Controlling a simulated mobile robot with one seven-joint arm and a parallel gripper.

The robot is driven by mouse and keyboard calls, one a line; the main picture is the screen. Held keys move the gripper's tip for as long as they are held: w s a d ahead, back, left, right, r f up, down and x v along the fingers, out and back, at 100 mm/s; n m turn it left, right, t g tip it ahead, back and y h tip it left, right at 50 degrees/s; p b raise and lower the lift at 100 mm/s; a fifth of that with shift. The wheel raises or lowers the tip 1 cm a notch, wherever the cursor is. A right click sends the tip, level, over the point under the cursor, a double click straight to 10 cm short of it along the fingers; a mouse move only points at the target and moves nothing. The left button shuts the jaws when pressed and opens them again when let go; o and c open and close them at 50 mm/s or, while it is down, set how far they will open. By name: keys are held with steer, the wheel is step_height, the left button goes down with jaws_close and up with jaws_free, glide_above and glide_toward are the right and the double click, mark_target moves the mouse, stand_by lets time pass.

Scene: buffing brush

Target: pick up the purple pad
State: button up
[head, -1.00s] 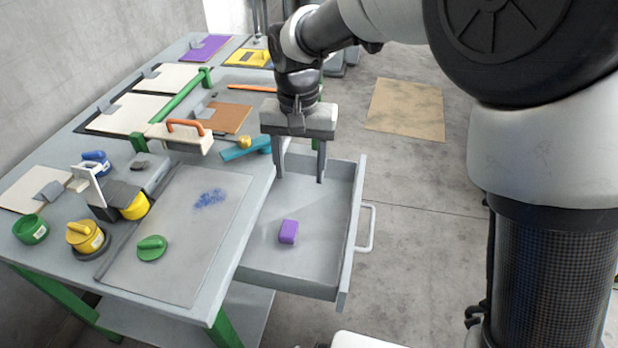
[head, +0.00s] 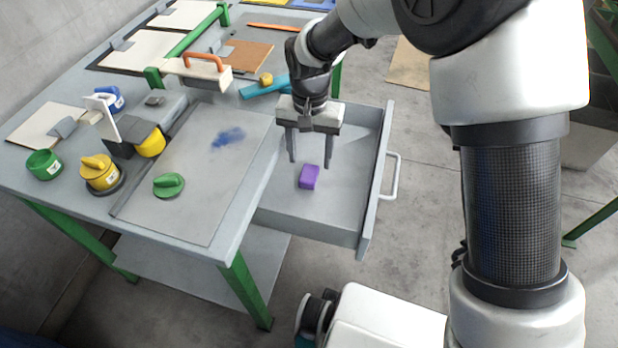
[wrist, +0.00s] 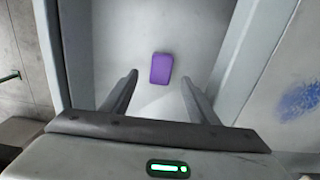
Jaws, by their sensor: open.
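The purple pad (head: 309,176) is a small rounded block lying on the floor of the open grey drawer (head: 311,222). It also shows in the wrist view (wrist: 161,68), ahead of the fingertips and roughly between their lines. My gripper (head: 309,164) is above the drawer with its two fingers apart and pointing down. Nothing is between the fingers. In the wrist view the fingers (wrist: 160,84) stand on either side below the pad and do not touch it.
The drawer walls and its handle (head: 392,176) lie close around my gripper. The workbench (head: 200,195) carries a green knobbed disc (head: 169,185), a yellow one (head: 100,171), an orange-handled brush (head: 201,72) and a blue bar (head: 264,88). The drawer holds only the pad in view.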

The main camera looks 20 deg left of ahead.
mark_target(309, 172)
step_height(309, 172, down, 5)
steer(key=shift+a+f+b, duration=0.15)
steer(key=shift+f+b, duration=0.05)
steer(key=shift+b, duration=0.65)
steer(key=c, duration=1.1)
steer(key=shift+r+p, duration=1.3)
steer(key=shift+r, duration=3.8)
